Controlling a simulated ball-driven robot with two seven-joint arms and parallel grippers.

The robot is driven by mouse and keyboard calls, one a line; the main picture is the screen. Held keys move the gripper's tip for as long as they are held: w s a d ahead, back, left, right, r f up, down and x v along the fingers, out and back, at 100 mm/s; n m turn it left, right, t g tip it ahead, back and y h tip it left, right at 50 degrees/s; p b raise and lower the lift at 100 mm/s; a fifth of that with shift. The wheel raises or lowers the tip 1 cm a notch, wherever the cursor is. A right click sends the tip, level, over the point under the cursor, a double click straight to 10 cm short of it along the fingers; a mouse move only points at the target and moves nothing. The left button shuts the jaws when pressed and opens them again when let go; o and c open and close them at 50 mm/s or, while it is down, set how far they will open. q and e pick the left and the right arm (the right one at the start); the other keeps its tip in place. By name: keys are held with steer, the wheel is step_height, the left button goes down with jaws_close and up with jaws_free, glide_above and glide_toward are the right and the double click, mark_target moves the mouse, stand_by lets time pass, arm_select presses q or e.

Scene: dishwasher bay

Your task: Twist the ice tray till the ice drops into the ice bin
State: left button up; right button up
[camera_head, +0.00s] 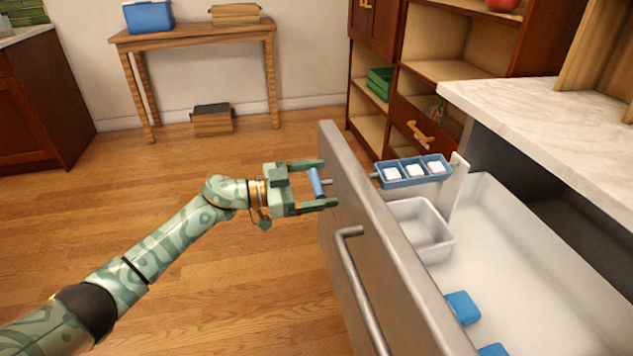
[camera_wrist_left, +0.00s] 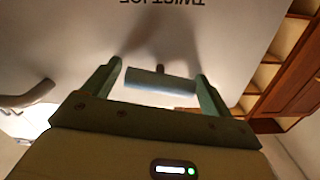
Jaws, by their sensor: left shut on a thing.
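The blue ice tray (camera_head: 402,184) is level beyond the drawer front, with pale ice cubes (camera_head: 415,171) in its compartments. A thin shaft joins it through the drawer front to a blue bar handle (camera_head: 315,181). My left gripper (camera_head: 322,185) is shut on this handle, one finger at each end. The handle also shows between the fingers in the left wrist view (camera_wrist_left: 160,85). The white ice bin (camera_head: 430,245) stands below the tray inside the drawer; the part of it that shows looks empty. My right gripper is not in view.
The grey drawer front (camera_head: 345,205) has a bar handle (camera_head: 360,290) close below my gripper. Blue blocks (camera_head: 462,306) lie in the white drawer. A marble counter (camera_head: 530,110) is at the right. The wooden floor at the left is clear.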

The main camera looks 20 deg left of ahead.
arm_select(q)
steer(key=shift+m, duration=0.9)
steer(key=shift+m+p, duration=0.35)
steer(key=shift+m, duration=0.65)
steer(key=shift+f+m, duration=0.1)
steer(key=shift+m, duration=2.3)
steer(key=shift+f+m+b, duration=0.1)
steer(key=shift+m+b, duration=0.2)
steer(key=shift+m, duration=1.1)
steer(key=shift+m+b, duration=0.4)
steer(key=shift+m, duration=1.3)
steer(key=shift+f+m, duration=0.1)
steer(key=shift+m, duration=0.8)
steer(key=shift+s+m+b, duration=0.1)
steer(key=shift+m+b, duration=0.35)
steer(key=shift+m, duration=0.05)
steer(key=shift+m+b, duration=0.4)
steer(key=shift+m, duration=0.8)
steer(key=shift+m+b, duration=0.4)
steer(key=shift+m, duration=0.7)
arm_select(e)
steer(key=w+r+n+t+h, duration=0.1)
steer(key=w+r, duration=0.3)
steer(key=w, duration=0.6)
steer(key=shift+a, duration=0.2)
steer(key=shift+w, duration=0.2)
